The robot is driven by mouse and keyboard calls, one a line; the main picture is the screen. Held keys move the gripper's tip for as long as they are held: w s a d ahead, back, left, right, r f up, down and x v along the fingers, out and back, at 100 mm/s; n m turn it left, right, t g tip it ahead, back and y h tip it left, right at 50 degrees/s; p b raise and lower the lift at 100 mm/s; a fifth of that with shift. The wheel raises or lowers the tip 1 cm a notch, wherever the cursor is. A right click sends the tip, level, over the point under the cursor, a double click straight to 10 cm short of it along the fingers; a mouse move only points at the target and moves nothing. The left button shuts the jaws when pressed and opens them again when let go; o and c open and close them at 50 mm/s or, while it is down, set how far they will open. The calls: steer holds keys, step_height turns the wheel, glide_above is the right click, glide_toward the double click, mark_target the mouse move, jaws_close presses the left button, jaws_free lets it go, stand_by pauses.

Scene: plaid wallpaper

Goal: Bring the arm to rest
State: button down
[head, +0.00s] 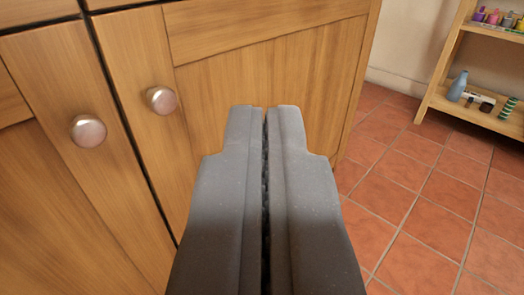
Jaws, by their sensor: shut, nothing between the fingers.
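My gripper (265,112) is in the middle of the head view and points away from the camera. Its two dark grey fingers lie side by side with only a thin dark line between them. It is shut and holds nothing. Behind the fingertips is the front of a wooden cabinet (270,80). I cannot tell how far the fingertips are from the cabinet front.
The cabinet has two round metal knobs, a left one (89,130) and a right one (161,100). Its doors look shut. Red floor tiles (420,215) lie open at right. A wooden shelf (455,60) with small bottles and other items stands by the wall at upper right.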

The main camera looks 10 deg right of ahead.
steer(key=shift+s+d+r, duration=0.1)
steer(key=w+a+r, duration=0.1)
steer(key=a+r, duration=0.2)
steer(key=r, duration=1.4)
steer(key=w+a+r, duration=0.1)
steer(key=a+r, duration=0.2)
steer(key=r, duration=1.4)
steer(key=s+a+r+g, duration=0.1)
steer(key=s+a+r, duration=0.15)
steer(key=r, duration=0.35)
steer(key=s+a+r, duration=0.1)
steer(key=s+r, duration=0.2)
steer(key=r, duration=0.4)
steer(key=s+a+r+p, duration=0.1)
steer(key=s+a+r, duration=0.3)
steer(key=s+r, duration=0.45)
steer(key=s+a+r, duration=0.4)
steer(key=s+r, duration=0.3)
steer(key=r, duration=0.2)
steer(key=s+a+r+y, duration=0.1)
steer(key=s+a+r, duration=0.2)
steer(key=s, duration=0.7)
steer(key=s+a+r+n+g+y, duration=0.1)
steer(key=s+a+r, duration=0.2)
steer(key=s+r, duration=0.3)
steer(key=s, duration=0.4)
steer(key=shift+s+a+r, duration=0.15)
steer(key=shift+s, duration=0.15)
